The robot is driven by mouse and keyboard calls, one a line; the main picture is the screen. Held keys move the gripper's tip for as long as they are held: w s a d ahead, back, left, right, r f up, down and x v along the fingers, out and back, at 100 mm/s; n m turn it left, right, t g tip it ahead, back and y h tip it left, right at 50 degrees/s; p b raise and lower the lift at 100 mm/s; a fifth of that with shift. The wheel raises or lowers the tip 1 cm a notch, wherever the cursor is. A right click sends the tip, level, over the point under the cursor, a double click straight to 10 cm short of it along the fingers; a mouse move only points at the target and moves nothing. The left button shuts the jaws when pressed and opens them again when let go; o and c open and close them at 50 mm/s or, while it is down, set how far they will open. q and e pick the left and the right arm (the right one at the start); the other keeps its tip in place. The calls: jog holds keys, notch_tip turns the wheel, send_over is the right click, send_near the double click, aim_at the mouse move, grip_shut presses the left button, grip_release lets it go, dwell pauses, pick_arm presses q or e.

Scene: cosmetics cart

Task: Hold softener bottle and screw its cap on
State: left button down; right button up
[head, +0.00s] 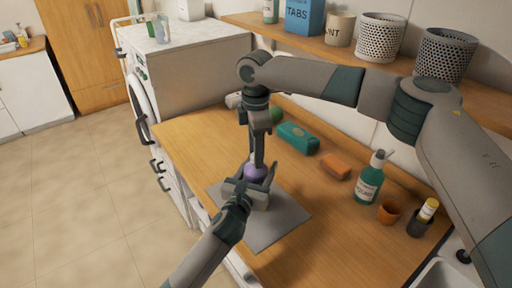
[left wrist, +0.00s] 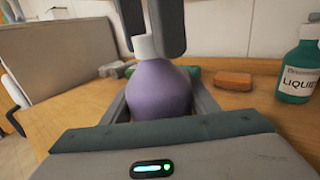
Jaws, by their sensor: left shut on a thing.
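The purple softener bottle (head: 257,172) stands upright on the grey mat (head: 287,226). In the left wrist view the bottle (left wrist: 160,92) is between the fingers of my left gripper (head: 250,182), which is shut on it. A white cap (left wrist: 144,46) sits at the bottle's top, looking slightly tilted; whether it is threaded on does not show. My right gripper (head: 257,158) points straight down over the bottle. Its dark fingers (left wrist: 167,28) are right at the cap in the left wrist view; whether they grip it is unclear.
A washing machine (head: 185,62) is beyond the counter's end. A shelf (head: 270,28) holds baskets.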

jog(key=shift+c, duration=0.6)
grip_shut()
jog(key=m, duration=0.5)
jog(key=shift+o, duration=1)
grip_release()
jog(key=shift+r, duration=2.3)
